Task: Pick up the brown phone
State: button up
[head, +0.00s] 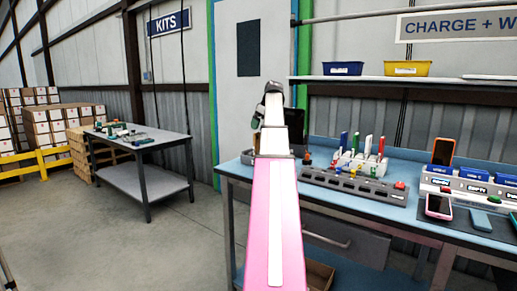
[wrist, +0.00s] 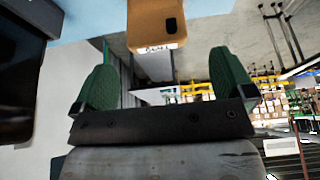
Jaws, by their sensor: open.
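A brown phone (wrist: 150,14), with a dark camera patch on its back, shows at the top of the wrist view. It lies beyond and between the fingertips of my gripper (wrist: 162,72), apart from them. My gripper is open and nothing is between its green fingers. In the head view my gripper (head: 262,112) is over the left end of the blue-topped bench (head: 235,170), largely hidden by my arm. I cannot clearly make out the brown phone there. An orange phone (head: 440,152) stands upright at the right of the bench.
A black screen (wrist: 18,75) is close at the left of the wrist view. The bench carries a grey rack (head: 350,183) with coloured items, and a pink phone (head: 438,207). A shelf holds blue (head: 342,69) and yellow (head: 407,69) bins. Open floor lies left.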

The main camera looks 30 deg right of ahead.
aim_at(257, 136)
jog(key=x, duration=0.7)
jog(key=shift+w+d+f, duration=0.15)
jog(key=shift+d, duration=0.05)
jog(key=c, duration=0.9)
